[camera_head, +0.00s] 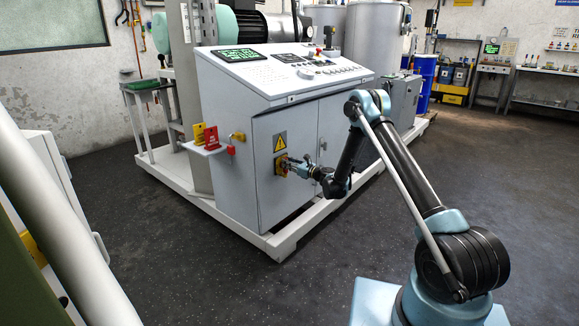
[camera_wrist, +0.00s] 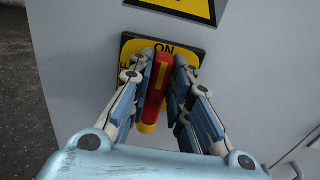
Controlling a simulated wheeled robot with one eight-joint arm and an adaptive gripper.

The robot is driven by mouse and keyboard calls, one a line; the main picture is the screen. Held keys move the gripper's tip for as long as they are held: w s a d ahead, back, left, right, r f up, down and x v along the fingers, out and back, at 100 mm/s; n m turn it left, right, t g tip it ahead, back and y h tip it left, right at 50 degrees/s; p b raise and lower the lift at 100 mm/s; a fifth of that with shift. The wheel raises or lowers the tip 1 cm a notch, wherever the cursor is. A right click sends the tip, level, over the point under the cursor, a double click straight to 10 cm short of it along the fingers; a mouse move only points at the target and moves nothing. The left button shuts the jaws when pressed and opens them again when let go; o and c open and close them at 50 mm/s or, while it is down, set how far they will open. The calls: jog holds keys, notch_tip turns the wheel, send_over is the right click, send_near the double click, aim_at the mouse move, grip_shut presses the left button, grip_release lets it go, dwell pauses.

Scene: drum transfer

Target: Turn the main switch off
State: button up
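The main switch is a red handle (camera_wrist: 157,82) on a yellow plate (camera_wrist: 133,47) with a black surround, fixed to the grey cabinet side. In the wrist view "ON" shows above the handle, and another label at the plate's left is partly hidden by a finger. The handle stands roughly upright, leaning slightly, its top toward "ON". My gripper (camera_wrist: 162,88) has one finger on each side of the handle. The left finger is close to or touching it; a narrow dark gap seems to show at the right. In the head view my gripper (camera_head: 300,168) is at the switch (camera_head: 282,165).
A yellow warning sign (camera_head: 280,141) is just above the switch. The white base frame (camera_head: 275,241) juts out below. Dark floor is clear in front.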

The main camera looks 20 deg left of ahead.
grip_shut()
jog(key=shift+s+n, duration=0.1)
jog(key=shift+n, duration=0.2)
jog(key=n, duration=0.2)
jog(key=s+n, duration=0.1)
jog(key=n, duration=0.5)
jog(key=shift+s+a+f, duration=0.15)
jog(key=shift+a+f, duration=0.15)
jog(key=shift+f, duration=0.05)
jog(key=n, duration=0.4)
jog(key=shift+s+a+f+n, duration=0.1)
jog(key=shift+s+f+n, duration=0.15)
jog(key=shift+f+n, duration=0.15)
jog(key=shift+s+f+n, duration=0.1)
jog(key=shift+f+n, duration=0.1)
jog(key=shift+n, duration=0.9)
jog(key=shift+f+n, duration=0.15)
jog(key=shift+n, duration=0.95)
jog(key=o, duration=0.8)
grip_release()
jog(key=shift+a+f, duration=0.1)
jog(key=shift+f, duration=0.05)
